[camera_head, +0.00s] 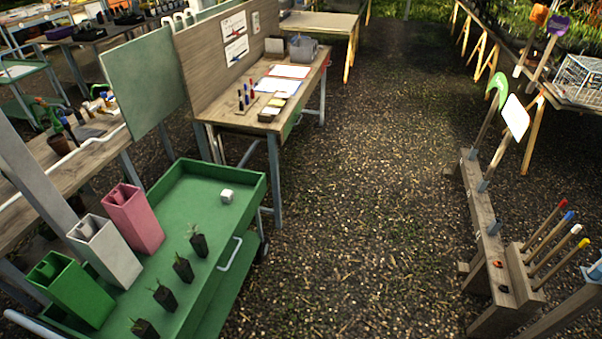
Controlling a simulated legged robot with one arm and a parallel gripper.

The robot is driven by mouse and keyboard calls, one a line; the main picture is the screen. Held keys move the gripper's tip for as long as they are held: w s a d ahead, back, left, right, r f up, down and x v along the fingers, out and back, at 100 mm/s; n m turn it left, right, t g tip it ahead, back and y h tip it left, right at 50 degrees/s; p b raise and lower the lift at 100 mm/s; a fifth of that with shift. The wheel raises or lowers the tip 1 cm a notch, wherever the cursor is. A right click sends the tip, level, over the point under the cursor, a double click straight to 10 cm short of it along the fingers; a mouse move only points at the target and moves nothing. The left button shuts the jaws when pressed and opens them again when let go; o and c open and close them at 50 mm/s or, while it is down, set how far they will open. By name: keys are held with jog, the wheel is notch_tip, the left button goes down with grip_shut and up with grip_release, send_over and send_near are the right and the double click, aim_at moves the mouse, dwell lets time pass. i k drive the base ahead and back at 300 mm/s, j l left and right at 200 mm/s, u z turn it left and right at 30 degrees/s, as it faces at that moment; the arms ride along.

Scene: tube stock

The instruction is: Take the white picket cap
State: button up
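A slim wooden picket with a white cap (577,229) leans in a wooden rack (522,272) at the lower right. It is in a row with pickets capped red (563,202), blue (569,215) and yellow (586,242). The white cap sits on its picket's top, between the blue and yellow ones. A small white block (227,196) lies on the green cart; I cannot tell what it is. My gripper is not in view.
The green cart (200,176) at lower left carries green, white and pink tall boxes and several small potted seedlings. A wooden workbench (240,117) stands behind it. Posts with white and green panels stand beyond the rack. The gravel aisle (370,200) between is clear.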

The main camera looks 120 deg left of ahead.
aim_at(227, 196)
jog(key=u, duration=4.6)
jog(key=i+l+u, duration=0.1)
jog(key=i+l, duration=0.15)
jog(key=i+l+u, duration=0.1)
jog(key=i+l, duration=0.25)
jog(key=i+l+u, duration=0.15)
jog(key=i+l, duration=0.15)
jog(key=i+l+u, duration=0.1)
jog(key=i+l, duration=0.3)
jog(key=i+l+u, duration=0.1)
jog(key=i+l, duration=0.2)
jog(key=i+l+u, duration=0.1)
jog(key=i+l, duration=0.2)
jog(key=l, duration=0.2)
jog(key=i+l+u, duration=0.1)
jog(key=i+l, duration=0.15)
jog(key=l, duration=0.15)
jog(key=i+l+u, duration=0.15)
jog(key=i+l, duration=0.15)
jog(key=l, duration=0.15)
